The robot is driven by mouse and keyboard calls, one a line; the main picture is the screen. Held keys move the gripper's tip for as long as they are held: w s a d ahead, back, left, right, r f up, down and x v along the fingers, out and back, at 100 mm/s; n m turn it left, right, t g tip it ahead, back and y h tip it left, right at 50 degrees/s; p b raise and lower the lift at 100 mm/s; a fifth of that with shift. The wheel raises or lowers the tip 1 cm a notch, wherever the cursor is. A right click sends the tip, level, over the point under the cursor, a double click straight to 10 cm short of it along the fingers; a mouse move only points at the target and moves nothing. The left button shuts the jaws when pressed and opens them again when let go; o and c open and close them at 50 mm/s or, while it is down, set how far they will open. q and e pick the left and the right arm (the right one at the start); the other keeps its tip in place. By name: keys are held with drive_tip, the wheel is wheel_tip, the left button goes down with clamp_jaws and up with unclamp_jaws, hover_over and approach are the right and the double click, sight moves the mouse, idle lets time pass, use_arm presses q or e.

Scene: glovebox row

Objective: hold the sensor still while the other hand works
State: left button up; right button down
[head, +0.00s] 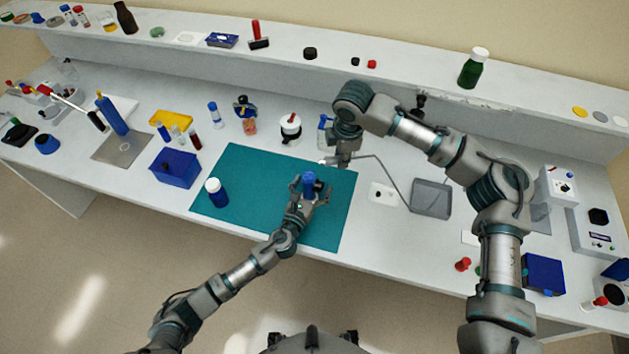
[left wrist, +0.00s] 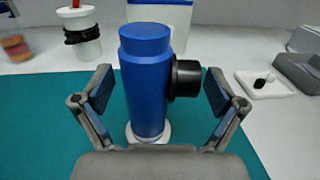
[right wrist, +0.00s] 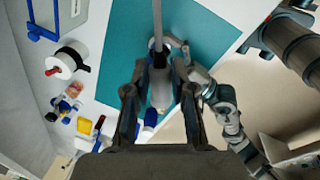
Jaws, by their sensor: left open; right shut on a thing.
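A blue upright cylinder (head: 309,179) with a black round side port, which I take to be the sensor, stands on the teal mat (head: 260,165). In the left wrist view the blue cylinder (left wrist: 145,80) stands on a small white base, its black port (left wrist: 187,78) facing right. My left gripper (head: 310,187) is open, its fingers on either side of the cylinder with visible gaps. My right gripper (head: 328,162) is shut on a light grey cylindrical plug (right wrist: 160,92) with a grey cable, held above the mat's back right area.
The cable (head: 392,178) runs towards a grey box (head: 432,198). A white plate (head: 382,194) lies right of the mat. A blue bottle with white cap (head: 215,192) stands on the mat's left part. A white pot (head: 290,127) stands behind the mat. The mat's front is mostly clear.

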use_arm(q)
drive_tip(key=shift+w+d, duration=0.35)
drive_tip(key=shift+w, duration=0.25)
drive_tip(key=c, duration=1.3)
drive_tip(key=shift+c, duration=0.2)
drive_tip(key=o, duration=1.3)
drive_tip(key=shift+o, duration=0.2)
drive_tip(key=shift+s+a, duration=0.1)
